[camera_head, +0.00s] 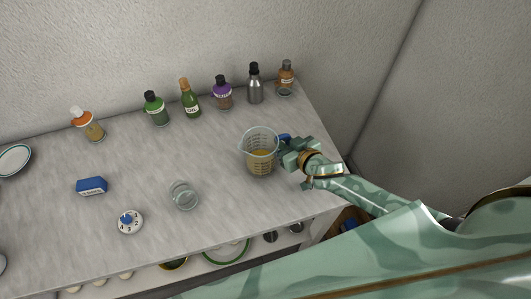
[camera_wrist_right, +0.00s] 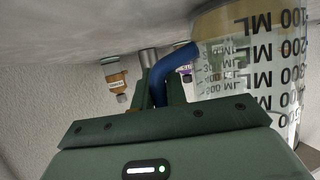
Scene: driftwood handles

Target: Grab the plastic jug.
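The plastic jug (camera_head: 259,160) is a clear measuring jug with black markings and an amber content low inside. It stands upright on the grey counter, right of the middle. My right gripper (camera_head: 287,148) is at the jug's blue handle, on its right side. In the right wrist view, the jug (camera_wrist_right: 262,70) fills the upper right, and its blue handle (camera_wrist_right: 172,70) runs between the close-set dark green fingers (camera_wrist_right: 162,88), which look shut on it. The far part of the handle is hidden behind the gripper. My left gripper is not in view.
Several bottles, among them a steel one (camera_head: 254,85) and an amber one (camera_head: 286,78), line the wall. A glass (camera_head: 184,195), a white timer (camera_head: 130,222) and a blue box (camera_head: 91,186) stand left of the jug. The counter (camera_head: 225,220) is bare in front of the jug.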

